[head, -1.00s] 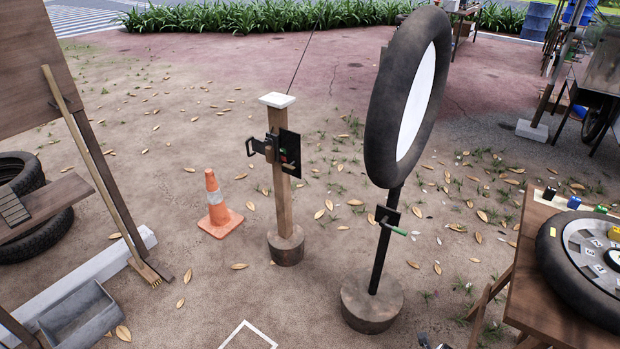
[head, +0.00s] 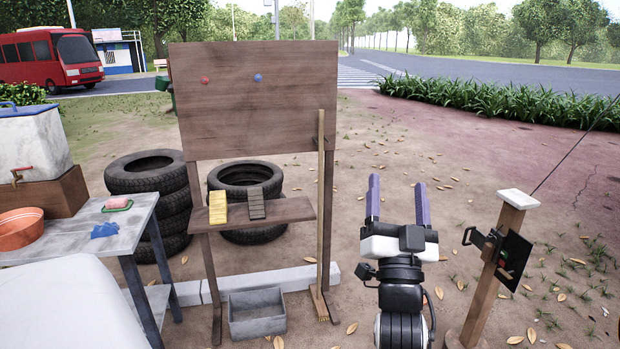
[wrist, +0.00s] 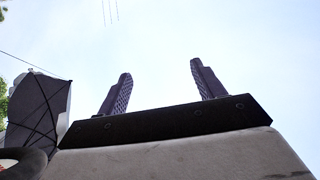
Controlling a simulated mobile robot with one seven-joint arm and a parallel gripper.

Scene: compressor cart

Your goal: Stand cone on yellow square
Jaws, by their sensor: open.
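My gripper (head: 397,200) is raised in the right half of the head view, its two purple fingers apart and pointing up, with nothing between them. In the wrist view the fingers (wrist: 161,78) stand apart against empty sky. The orange cone does not show in either present view; the ground behind my arm is hidden. No yellow square on the ground can be made out.
A wooden post (head: 494,262) with a black box stands right of my gripper. A board stand (head: 253,105) with a shelf, a broom (head: 320,200), a grey bin (head: 257,313) and stacked tyres (head: 147,172) are left. A table (head: 75,240) stands far left.

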